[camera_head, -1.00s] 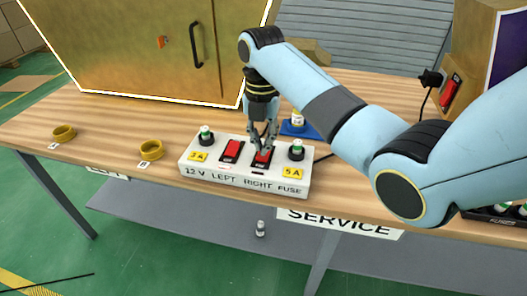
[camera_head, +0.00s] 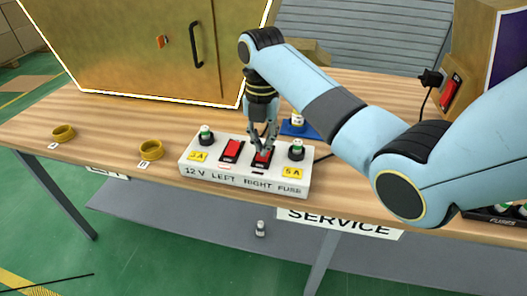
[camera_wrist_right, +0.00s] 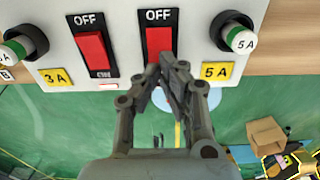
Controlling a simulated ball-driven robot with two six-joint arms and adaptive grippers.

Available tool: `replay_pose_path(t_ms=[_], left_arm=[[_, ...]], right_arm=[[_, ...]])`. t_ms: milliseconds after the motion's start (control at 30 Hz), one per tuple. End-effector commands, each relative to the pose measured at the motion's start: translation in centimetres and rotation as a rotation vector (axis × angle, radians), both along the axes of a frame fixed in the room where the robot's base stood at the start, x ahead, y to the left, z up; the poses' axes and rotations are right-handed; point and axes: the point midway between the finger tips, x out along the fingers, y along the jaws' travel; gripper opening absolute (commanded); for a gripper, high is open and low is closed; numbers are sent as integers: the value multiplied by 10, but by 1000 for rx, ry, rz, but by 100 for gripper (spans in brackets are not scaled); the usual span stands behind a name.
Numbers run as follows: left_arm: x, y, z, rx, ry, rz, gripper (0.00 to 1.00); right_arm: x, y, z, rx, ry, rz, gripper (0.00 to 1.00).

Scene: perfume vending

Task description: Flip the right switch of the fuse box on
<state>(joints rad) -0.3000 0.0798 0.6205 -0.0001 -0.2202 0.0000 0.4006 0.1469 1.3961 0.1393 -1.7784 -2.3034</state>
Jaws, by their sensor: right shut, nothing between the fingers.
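The white fuse box (camera_head: 246,180) sits on the wooden table, with a left switch (camera_head: 232,149) and a right switch (camera_head: 262,157), both red. In the right wrist view the right switch (camera_wrist_right: 159,41) has OFF above it; its lower end is hidden behind my fingertips. The left switch (camera_wrist_right: 92,53) shows whole there. My right gripper (camera_head: 264,147) is shut and empty, pointing down at the right switch. In the wrist view its fingertips (camera_wrist_right: 168,68) overlap the switch's lower end; I cannot tell whether they touch. My left gripper is not in view.
Fuses stand in holders at the box's left (camera_head: 205,133) and right (camera_head: 296,148) ends. Two yellow rings (camera_head: 152,150) lie on the table to the left. A large brass-coloured cabinet (camera_head: 130,45) stands behind. A blue tray (camera_head: 299,130) is behind the box.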

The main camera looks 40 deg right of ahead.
Motion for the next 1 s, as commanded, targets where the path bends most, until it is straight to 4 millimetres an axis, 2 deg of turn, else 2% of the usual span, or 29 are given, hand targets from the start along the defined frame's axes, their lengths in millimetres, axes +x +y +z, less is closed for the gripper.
replay_pose_path(t_ms=[1000], left_arm=[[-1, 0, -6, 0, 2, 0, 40]], right_arm=[[0, 0, -16, 0, 0, 0, 0]])
